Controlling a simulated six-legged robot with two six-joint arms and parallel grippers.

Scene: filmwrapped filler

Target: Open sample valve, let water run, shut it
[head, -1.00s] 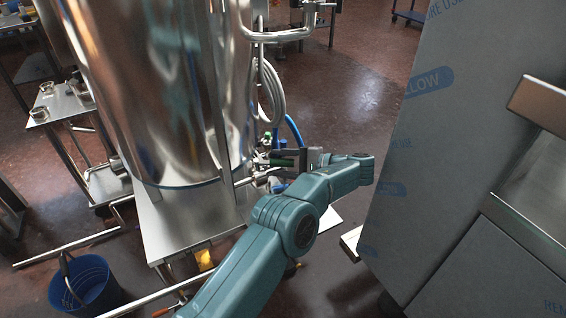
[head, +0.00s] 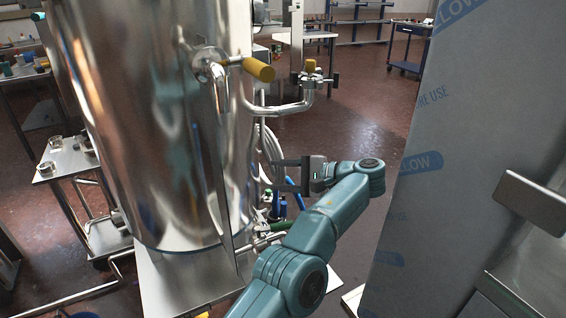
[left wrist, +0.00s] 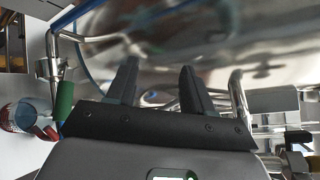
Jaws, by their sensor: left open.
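A large shiny steel tank (head: 150,130) fills the left half of the head view. Low on its right side is small pipework with a green handle (head: 277,227), partly hidden by my left arm. The left wrist view shows a green grip (left wrist: 64,100) beside a bent steel pipe, left of the fingers. I cannot tell whether that valve is open, and no running water shows. My left gripper (head: 288,174) is open and empty, above the green handle and right of the tank. Its two fingers (left wrist: 158,85) point toward the tank wall in the wrist view. My right gripper is out of view.
A yellow-handled fitting (head: 258,70) sticks out high on the tank. A coiled grey hose (head: 271,150) hangs behind my gripper. A tall film-wrapped cabinet (head: 430,220) stands close on the right. A side table (head: 60,160) with small jars stands left. Open floor lies behind.

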